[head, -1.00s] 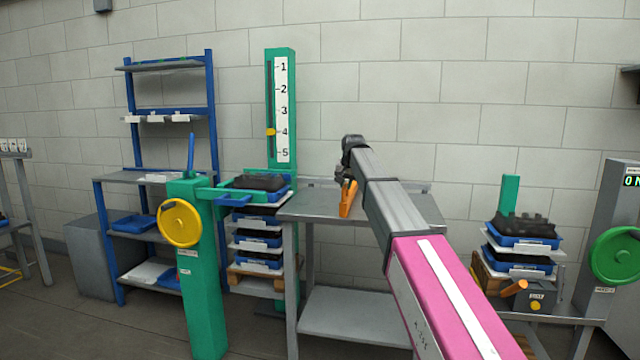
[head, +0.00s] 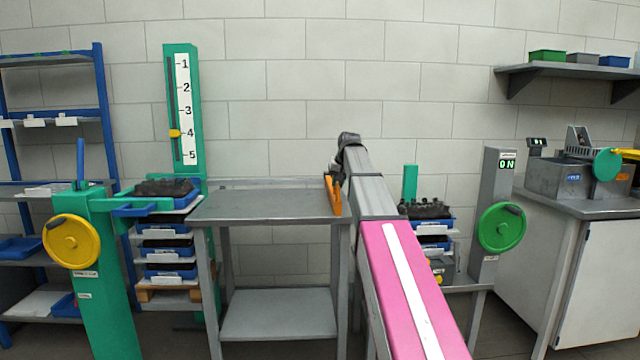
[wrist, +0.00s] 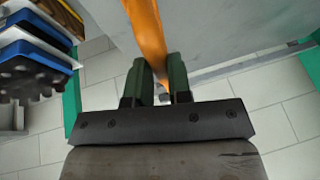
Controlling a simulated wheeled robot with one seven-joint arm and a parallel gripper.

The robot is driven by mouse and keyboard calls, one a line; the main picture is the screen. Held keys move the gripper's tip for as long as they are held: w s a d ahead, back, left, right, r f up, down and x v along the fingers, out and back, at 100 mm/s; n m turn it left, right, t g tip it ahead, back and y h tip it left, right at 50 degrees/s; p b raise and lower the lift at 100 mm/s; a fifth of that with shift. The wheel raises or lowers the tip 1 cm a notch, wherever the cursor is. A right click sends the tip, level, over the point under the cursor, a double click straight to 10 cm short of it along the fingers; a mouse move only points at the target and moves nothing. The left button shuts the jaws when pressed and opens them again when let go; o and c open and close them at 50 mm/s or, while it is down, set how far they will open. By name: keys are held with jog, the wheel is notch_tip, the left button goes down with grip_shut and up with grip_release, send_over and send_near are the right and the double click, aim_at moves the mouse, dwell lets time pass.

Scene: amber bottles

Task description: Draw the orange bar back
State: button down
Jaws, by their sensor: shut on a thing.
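My gripper (wrist: 160,82) is shut on an orange bar (wrist: 147,30), which runs up between the two dark green fingers in the wrist view. A grey box with a yellow button (head: 440,272) stands low at the right, partly hidden by my arm.
A green post with a yellow handwheel (head: 70,241) and a scale (head: 183,110) stand at left. Blue trays (head: 435,226) and a green handwheel (head: 502,228) are right of my arm. A white cabinet (head: 592,275) stands far right. The tabletop is bare.

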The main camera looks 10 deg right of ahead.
jog(key=shift+s+d, duration=0.1)
jog(key=shift+d, duration=1.05)
jog(key=c, duration=1.1)
grip_release()
jog(key=shift+d, duration=0.15)
jog(key=shift+o, duration=0.2)
jog(key=v, duration=1)
jog(key=shift+s+r, duration=0.2)
jog(key=shift+r, duration=0.15)
